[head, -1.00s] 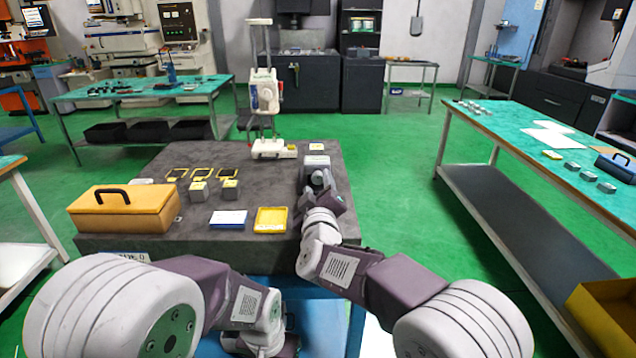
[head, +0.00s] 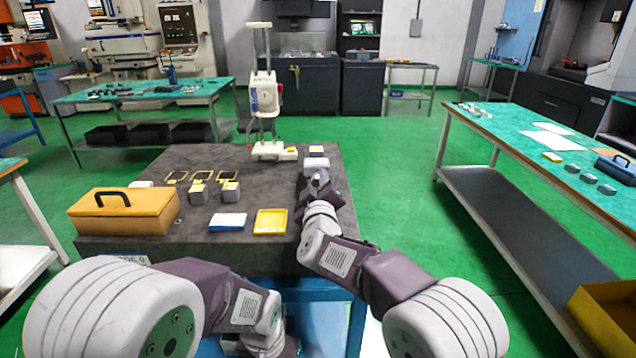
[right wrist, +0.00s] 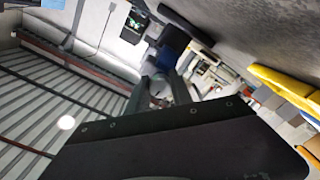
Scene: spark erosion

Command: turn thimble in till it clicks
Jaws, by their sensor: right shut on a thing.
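My right gripper (head: 318,183) is at the right side of the dark stone table (head: 270,185), in front of a small grey-white block (head: 316,164). In the right wrist view my right gripper's fingers (right wrist: 158,92) are closed around a small grey rounded piece, which I take to be the thimble (right wrist: 158,88). The fingers and wrist hide most of it, and no markings can be read. A blue part (right wrist: 173,45) lies just beyond the fingertips.
A white stand (head: 264,110) stands at the table's back edge. A yellow case (head: 125,212), small blocks (head: 230,193), a blue-and-white pad (head: 228,221) and a yellow tray (head: 271,222) lie left of my right gripper. A green-topped bench (head: 540,140) stands apart at right.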

